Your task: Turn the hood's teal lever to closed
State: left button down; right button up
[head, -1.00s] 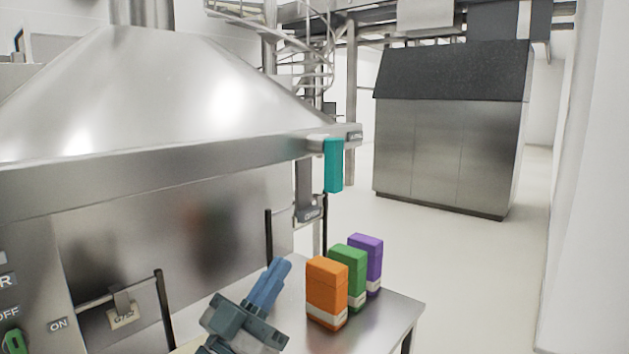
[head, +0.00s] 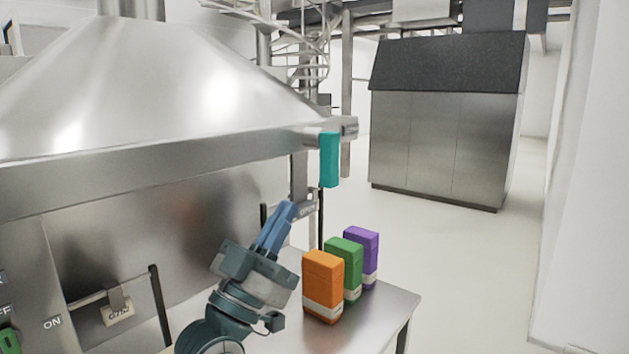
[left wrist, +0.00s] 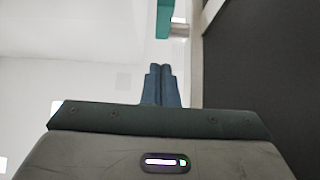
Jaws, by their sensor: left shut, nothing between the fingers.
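The teal lever (head: 329,160) hangs straight down from the right end of the steel hood's rim (head: 150,158) in the head view. Part of it also shows at the top of the left wrist view (left wrist: 165,18). My left gripper (head: 286,208) is shut and empty, pointing up and to the right, below and to the left of the lever and apart from it. Its closed fingers also show in the left wrist view (left wrist: 160,70). My right gripper is not in view.
An orange box (head: 323,285), a green box (head: 345,265) and a purple box (head: 363,255) stand on the steel table (head: 385,308) below the lever. A grey label plate (head: 304,208) hangs behind the fingertips. Open floor lies to the right.

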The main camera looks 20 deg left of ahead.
aim_at(326, 162)
pick_arm(q)
jog(key=w+r, duration=0.1)
jog(key=w, duration=0.1)
jog(key=w+d+r+p, duration=0.1)
jog(key=w, duration=0.1)
jog(key=w+d+r+p, duration=0.1)
jog(key=w, duration=0.1)
jog(key=shift+d+r, duration=0.1)
jog(key=shift+r, duration=0.25)
jog(key=shift+w+d, duration=0.2)
jog(key=shift+w, duration=0.3)
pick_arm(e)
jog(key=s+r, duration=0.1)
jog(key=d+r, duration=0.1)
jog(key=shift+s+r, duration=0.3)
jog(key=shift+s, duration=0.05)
pick_arm(q)
jog(key=shift+f, duration=0.1)
